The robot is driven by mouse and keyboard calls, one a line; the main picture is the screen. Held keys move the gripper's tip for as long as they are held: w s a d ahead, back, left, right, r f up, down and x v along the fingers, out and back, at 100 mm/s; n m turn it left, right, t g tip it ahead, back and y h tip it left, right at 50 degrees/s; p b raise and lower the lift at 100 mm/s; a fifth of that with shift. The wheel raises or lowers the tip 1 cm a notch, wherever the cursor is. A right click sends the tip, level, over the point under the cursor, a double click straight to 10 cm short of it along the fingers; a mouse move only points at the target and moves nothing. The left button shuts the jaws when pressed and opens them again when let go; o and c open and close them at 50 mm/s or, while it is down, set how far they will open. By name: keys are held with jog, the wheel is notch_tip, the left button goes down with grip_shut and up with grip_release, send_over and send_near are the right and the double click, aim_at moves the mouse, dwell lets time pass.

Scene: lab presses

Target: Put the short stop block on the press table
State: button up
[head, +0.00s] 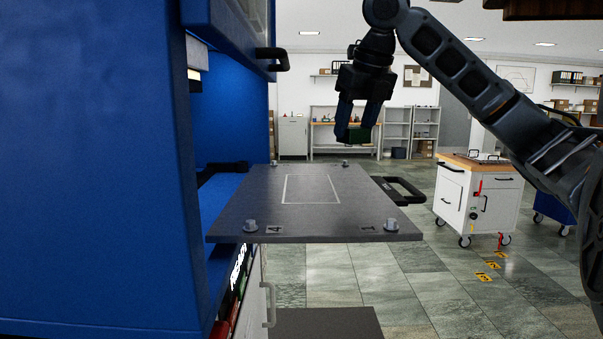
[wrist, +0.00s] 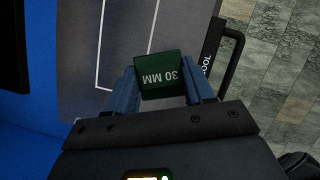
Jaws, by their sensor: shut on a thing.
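A green block (wrist: 162,75) marked "30 MM" is between the fingers of my gripper (wrist: 162,88) in the wrist view, and the gripper is shut on it. In the head view the block (head: 354,136) shows dark green below my gripper (head: 357,128), which points down. The press table (head: 250,205) is a dark grey plate slid out of the blue press, with a white rectangle outline (head: 312,190) on it. The block is held in the air above the table's level, toward its far side. The outline is empty. In the wrist view it lies beyond and left of the block.
The blue press (head: 90,150) stands close on the left. Bolts (head: 391,225) stick up at the plate's corners. A black handle (head: 405,188) projects from the plate's right side. A white cart (head: 480,195) stands farther right on the tiled floor.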

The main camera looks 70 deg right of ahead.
jog(key=w+f, duration=0.1)
jog(key=w, duration=0.1)
jog(key=w+a+f, duration=0.1)
jog(key=w+f, duration=0.1)
jog(key=w, duration=0.1)
jog(key=w+a+f, duration=0.1)
jog(key=w+f, duration=0.1)
jog(key=w, duration=0.1)
jog(key=shift+w+f+p, duration=0.2)
jog(key=shift+w+p, duration=0.05)
jog(key=shift+p, duration=0.1)
jog(key=shift+f, duration=1.95)
jog(key=shift+f, duration=0.1)
jog(key=o, duration=1.2)
jog(key=shift+r+p, duration=0.25)
jog(key=shift+p, duration=0.05)
jog(key=v, duration=1.1)
jog(key=shift+s+a+r+b, duration=0.1)
jog(key=shift+s+r+b, duration=0.05)
jog(key=shift+r+b, duration=0.2)
